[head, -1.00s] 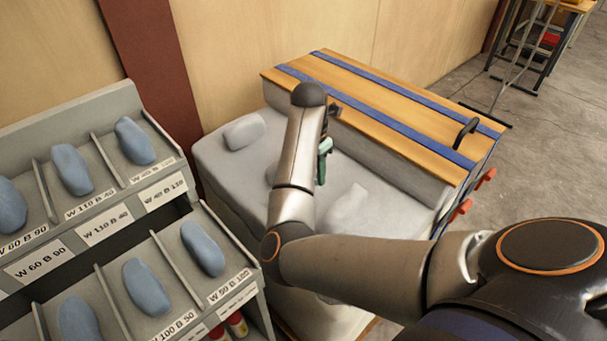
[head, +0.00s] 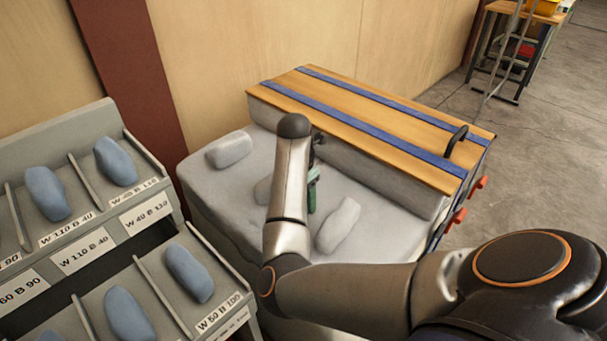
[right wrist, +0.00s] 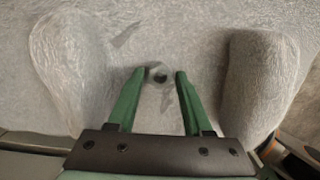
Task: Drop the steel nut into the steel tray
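The steel nut (right wrist: 157,74) is a small light grey ring with a dark hole, lying on the pale grey wrinkled surface (right wrist: 205,45) in the right wrist view. My right gripper (right wrist: 160,73) is open, its green fingers on either side of the nut with a gap to each. In the head view the right gripper (head: 313,190) is partly hidden behind my forearm, low over the grey surface. The nut cannot be made out there. I see no steel tray in either view. My left gripper is not in view.
Pale lumps flank the right gripper on the left (right wrist: 68,70) and right (right wrist: 258,85). A wooden bench top with blue straps (head: 370,120) stands behind the grey surface. A grey rack (head: 90,205) with blue pads and labels is at the left.

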